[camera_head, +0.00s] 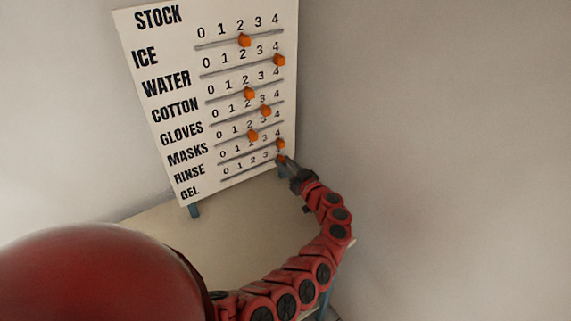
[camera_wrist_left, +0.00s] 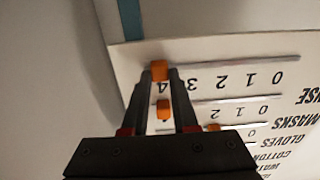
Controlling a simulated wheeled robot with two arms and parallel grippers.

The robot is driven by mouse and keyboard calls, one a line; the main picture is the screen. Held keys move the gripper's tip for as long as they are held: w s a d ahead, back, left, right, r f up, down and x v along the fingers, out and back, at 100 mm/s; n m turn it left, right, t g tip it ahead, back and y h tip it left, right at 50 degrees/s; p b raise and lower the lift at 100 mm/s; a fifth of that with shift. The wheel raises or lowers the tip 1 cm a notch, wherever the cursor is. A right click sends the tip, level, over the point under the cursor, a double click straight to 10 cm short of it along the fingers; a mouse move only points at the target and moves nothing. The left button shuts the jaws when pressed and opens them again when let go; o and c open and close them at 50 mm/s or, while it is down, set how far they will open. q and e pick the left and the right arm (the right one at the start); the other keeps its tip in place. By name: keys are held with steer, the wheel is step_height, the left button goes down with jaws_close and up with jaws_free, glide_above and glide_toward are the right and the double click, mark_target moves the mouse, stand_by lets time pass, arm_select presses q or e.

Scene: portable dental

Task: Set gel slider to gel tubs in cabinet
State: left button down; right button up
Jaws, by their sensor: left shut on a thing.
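The STOCK board (camera_head: 185,100) stands on a table and carries several number rows with orange sliders. The gel slider (camera_head: 281,158) is the orange knob on the lowest row, at the 4 end of its rail. It also shows in the left wrist view (camera_wrist_left: 159,70), between my fingertips, at the rail's left end there. The gel tubs and cabinet are not in view. My right gripper is not in view.
The rinse slider (camera_wrist_left: 165,110) sits close beside my fingers, near its 4. The masks slider (camera_wrist_left: 213,127) is farther along. The table top (camera_head: 235,225) below the board is bare where it shows. A plain wall (camera_head: 430,100) is behind.

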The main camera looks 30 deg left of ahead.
mark_target(241, 172)
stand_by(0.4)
arm_select(q)
steer(key=s+p, duration=0.1)
steer(key=p, duration=0.1)
steer(key=s+a+p, duration=0.1)
steer(key=s+p, duration=0.2)
steer(key=p, duration=0.1)
steer(key=shift+s+a+r, duration=0.4)
steer(key=s+a+p, duration=0.1)
steer(key=s, duration=0.1)
steer(key=s+a+p, duration=0.1)
steer(key=s+p, duration=0.1)
steer(key=s, duration=0.1)
steer(key=s+a+p, duration=0.1)
steer(key=s, duration=0.1)
steer(key=shift+s+a+f, duration=0.1)
steer(key=shift+s+f, duration=0.1)
steer(key=shift+f, duration=0.05)
steer(key=shift+s+a+f, duration=0.1)
steer(key=shift+s, duration=0.05)
steer(key=c, duration=0.7)
jaws_free()
